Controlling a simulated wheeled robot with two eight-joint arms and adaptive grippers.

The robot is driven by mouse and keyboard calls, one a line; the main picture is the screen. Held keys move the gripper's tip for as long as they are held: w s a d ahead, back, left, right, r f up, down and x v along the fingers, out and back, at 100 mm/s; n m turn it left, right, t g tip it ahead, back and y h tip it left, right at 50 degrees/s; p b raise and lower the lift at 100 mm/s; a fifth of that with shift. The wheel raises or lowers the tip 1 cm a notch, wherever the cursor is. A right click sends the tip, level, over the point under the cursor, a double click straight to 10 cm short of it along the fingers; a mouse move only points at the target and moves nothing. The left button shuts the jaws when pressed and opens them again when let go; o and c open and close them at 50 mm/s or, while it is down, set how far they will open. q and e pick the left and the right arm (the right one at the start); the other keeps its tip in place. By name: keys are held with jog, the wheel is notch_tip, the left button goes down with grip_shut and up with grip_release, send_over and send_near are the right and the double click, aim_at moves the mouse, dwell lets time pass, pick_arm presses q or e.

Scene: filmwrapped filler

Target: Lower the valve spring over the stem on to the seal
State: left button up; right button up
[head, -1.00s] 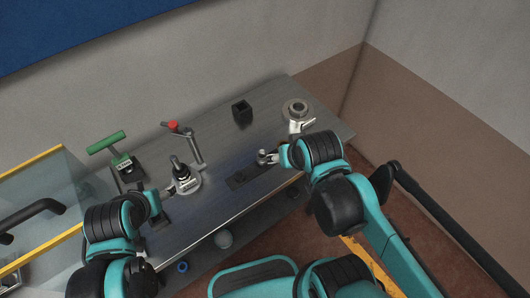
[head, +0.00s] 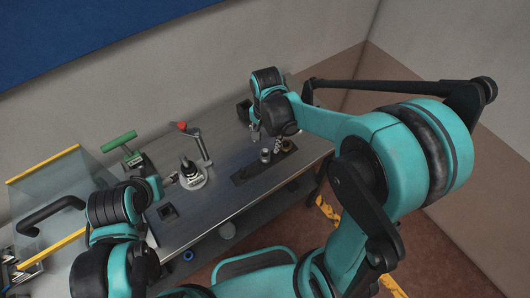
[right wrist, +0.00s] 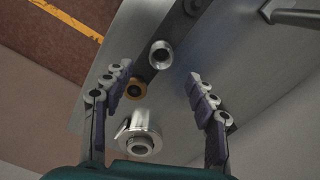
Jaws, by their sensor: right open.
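The round grey fixture (head: 194,181) stands on the metal bench, with a dark upright stem (head: 187,165) in its middle. I cannot make out the valve spring or the seal for sure. My right gripper (head: 257,133) hangs over the back right of the bench. In the right wrist view the right gripper (right wrist: 160,96) is open and empty, and a brass ring (right wrist: 136,89) and a silver cylinder (right wrist: 161,54) show between and beyond its fingers. My left gripper (head: 168,181) is just left of the fixture; its fingers are too small to read.
A dark strip (head: 243,174) carries the silver cylinder and brass ring. A steel flanged part (right wrist: 140,145) lies near the right gripper. A red-tipped lever (head: 195,142), a green T-handle (head: 119,142) and a black block (head: 243,110) stand on the bench. Clear panels are at left.

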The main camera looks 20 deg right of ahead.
aim_at(265, 154)
jog(key=f+b, duration=0.1)
jog(key=f, duration=0.3)
jog(key=f+b, duration=0.1)
jog(key=f, duration=0.3)
jog(key=shift+s+a+b, duration=0.1)
jog(key=shift+a+b, duration=0.1)
jog(key=shift+b, duration=0.1)
jog(key=shift+r, duration=0.1)
jog(key=c, duration=1.2)
